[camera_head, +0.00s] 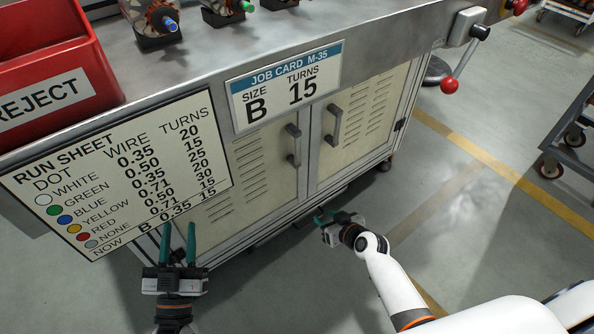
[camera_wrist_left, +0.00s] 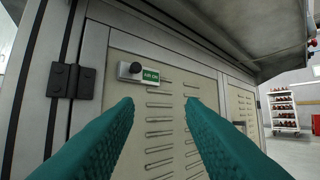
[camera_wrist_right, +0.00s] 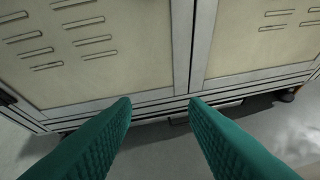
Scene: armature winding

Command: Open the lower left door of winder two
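A cabinet under the bench has two cream louvred doors. The left door (camera_head: 225,203) and the right door (camera_head: 362,118) are both shut. The left door's grey bar handle (camera_head: 293,146) is near the middle post, and the right door's handle (camera_head: 334,124) is opposite it. The left wrist view shows a louvred door (camera_wrist_left: 165,105) with a hinge (camera_wrist_left: 72,81) at its left edge. My left gripper (camera_head: 179,228) is open and empty in front of the run sheet's lower edge. My right gripper (camera_head: 324,215) is open and empty, low before the doors and below the handles.
A run sheet (camera_head: 120,170) overlaps the left door in the head view. A job card (camera_head: 285,85) is on the bench front. A red reject bin (camera_head: 50,65) and armatures stand on top. A red-knobbed lever (camera_head: 450,85) is at right. A cart (camera_head: 570,140) stands further right; the floor between is clear.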

